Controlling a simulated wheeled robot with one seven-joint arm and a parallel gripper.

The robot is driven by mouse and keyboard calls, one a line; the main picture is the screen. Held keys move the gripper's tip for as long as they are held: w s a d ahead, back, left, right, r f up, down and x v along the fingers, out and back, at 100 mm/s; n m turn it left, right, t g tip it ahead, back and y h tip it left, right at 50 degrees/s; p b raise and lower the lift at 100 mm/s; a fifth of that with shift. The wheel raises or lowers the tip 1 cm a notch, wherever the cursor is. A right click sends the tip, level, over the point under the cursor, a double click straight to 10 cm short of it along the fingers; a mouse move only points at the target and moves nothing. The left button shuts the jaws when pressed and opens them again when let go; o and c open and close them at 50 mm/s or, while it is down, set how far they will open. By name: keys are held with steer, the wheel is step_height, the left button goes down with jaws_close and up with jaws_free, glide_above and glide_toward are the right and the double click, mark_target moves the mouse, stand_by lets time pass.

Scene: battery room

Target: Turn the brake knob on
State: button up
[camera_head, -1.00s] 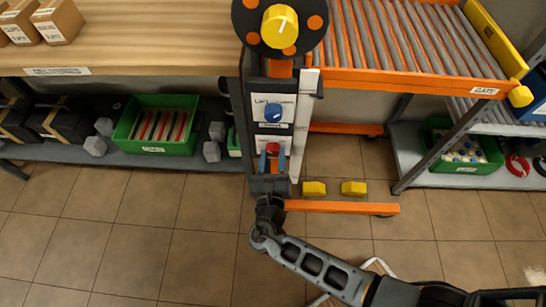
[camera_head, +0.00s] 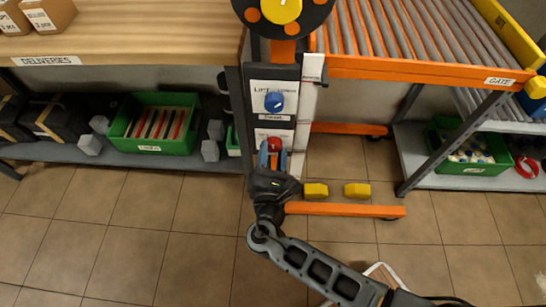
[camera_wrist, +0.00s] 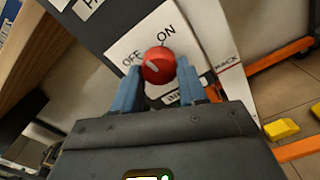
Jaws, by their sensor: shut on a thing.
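The red knob (camera_wrist: 158,65) sits on a white plate (camera_wrist: 127,50) marked OFF and ON; a lower label is partly hidden by a finger. Its pale mark lies on the left part of its face, towards OFF. My gripper (camera_wrist: 158,83) has its blue fingers on either side of the knob and is shut on it. In the head view the red knob (camera_head: 275,146) shows above my gripper (camera_head: 273,155), at the lower end of the upright panel.
A blue knob (camera_head: 274,102) is on a LIFT plate above. A large yellow dial (camera_head: 281,8) is at the top of the post. A roller conveyor (camera_head: 400,30) stands right, above yellow blocks (camera_head: 316,190) and an orange floor bar (camera_head: 345,210). A green bin (camera_head: 155,146) is left.

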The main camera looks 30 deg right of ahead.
steer(key=m+b, duration=0.2)
steer(key=m, duration=0.1)
steer(key=m+b, duration=0.3)
steer(key=shift+a+f, duration=0.1)
steer(key=shift+f, duration=0.1)
steer(key=shift+r+m+b, duration=0.2)
steer(key=shift+m+b, duration=1.5)
steer(key=shift+m, duration=0.4)
steer(key=shift+r, duration=0.1)
steer(key=o, duration=1.1)
steer(key=shift+c, duration=0.2)
steer(key=v, duration=0.7)
steer(key=shift+s+a, duration=0.25)
steer(key=shift+s, duration=0.05)
